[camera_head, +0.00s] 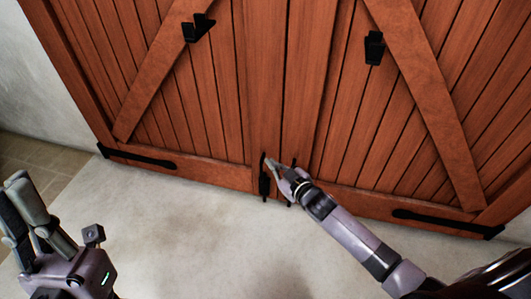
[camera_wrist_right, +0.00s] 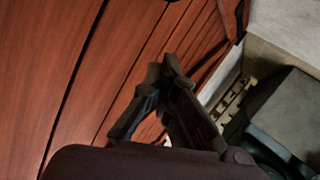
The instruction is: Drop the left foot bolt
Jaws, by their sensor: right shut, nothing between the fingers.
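The left foot bolt (camera_head: 264,184) is a black upright fitting at the bottom of the left door leaf, beside the middle seam. My right gripper (camera_head: 271,164) reaches in from the lower right, with its fingertips just right of the bolt's upper part. I cannot tell whether they touch it. In the right wrist view the fingers of this gripper (camera_wrist_right: 160,72) come together at the tips with nothing between them. The bolt cannot be made out there. My left gripper (camera_head: 28,205) is at the lower left, away from the door; its finger gap is unclear.
A second black bolt (camera_head: 292,182) on the right leaf is partly hidden by my right gripper. The brown plank doors (camera_head: 205,110) have black handles (camera_head: 198,28) and strap hinges (camera_head: 138,157). The pale floor (camera_head: 190,235) before them is clear.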

